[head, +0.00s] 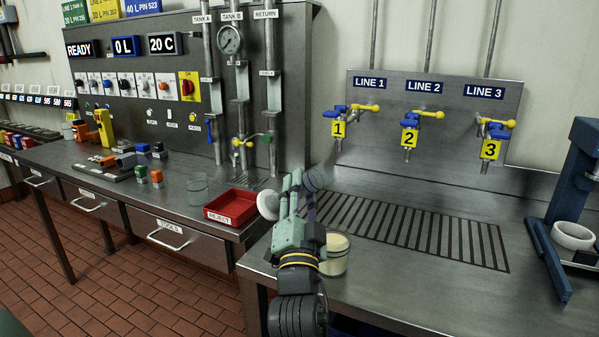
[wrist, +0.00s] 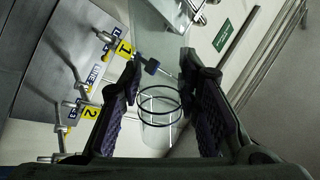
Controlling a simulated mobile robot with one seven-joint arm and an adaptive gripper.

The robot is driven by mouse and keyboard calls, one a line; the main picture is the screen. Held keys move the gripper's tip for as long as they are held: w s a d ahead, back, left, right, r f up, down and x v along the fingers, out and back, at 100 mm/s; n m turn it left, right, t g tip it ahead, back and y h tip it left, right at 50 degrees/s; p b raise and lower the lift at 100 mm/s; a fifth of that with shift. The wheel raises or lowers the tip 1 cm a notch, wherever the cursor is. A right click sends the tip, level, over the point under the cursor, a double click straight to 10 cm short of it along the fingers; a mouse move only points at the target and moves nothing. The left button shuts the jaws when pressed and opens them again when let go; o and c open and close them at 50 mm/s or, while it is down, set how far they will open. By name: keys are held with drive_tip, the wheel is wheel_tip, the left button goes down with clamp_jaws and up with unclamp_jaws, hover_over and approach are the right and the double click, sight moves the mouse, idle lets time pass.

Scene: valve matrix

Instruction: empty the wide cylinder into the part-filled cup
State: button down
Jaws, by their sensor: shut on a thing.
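My gripper (head: 296,192) is raised above the front left of the right-hand bench. It is shut on a clear cylinder (head: 317,179), which is largely hidden by the fingers in the head view. The cylinder seems tipped well over, with a pale round end at the left and a clear end at the right. In the wrist view, the clear cylinder (wrist: 160,125) with dark rings shows between the fingers; its contents cannot be made out. A clear cup (head: 335,254) with cream-coloured contents stands upright on the bench, below and right of my gripper, partly hidden by my arm.
A red reject tray (head: 232,208) and an empty-looking clear glass (head: 197,188) stand on the left bench. A slotted drain grate (head: 420,232) lies behind the cup, under three yellow-handled taps. A blue stand (head: 568,205) is at far right. Bench right of the cup is clear.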

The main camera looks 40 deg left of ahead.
drive_tip(key=shift+w+d+f+n+g+p, duration=0.2)
drive_tip(key=shift+d+n+g+p, duration=0.2)
drive_tip(key=shift+n+g+p, duration=0.45)
drive_tip(key=shift+s+a+f+n+g+y, duration=0.15)
drive_tip(key=shift+f+n+g+y, duration=0.2)
drive_tip(key=shift+n, duration=0.5)
drive_tip(key=a+n+g+p, duration=0.1)
drive_tip(key=n, duration=0.1)
drive_tip(key=a+f+n+g+p, duration=0.1)
drive_tip(key=n+p, duration=0.1)
drive_tip(key=shift+s+f, duration=0.15)
drive_tip(key=shift+s, duration=0.05)
drive_tip(key=n, duration=0.1)
drive_tip(key=a+f+n+g+h, duration=0.1)
drive_tip(key=n+g, duration=0.1)
drive_tip(key=shift+s+a+f+n, duration=0.2)
drive_tip(key=shift+s+a+n, duration=0.1)
drive_tip(key=shift+n, duration=0.1)
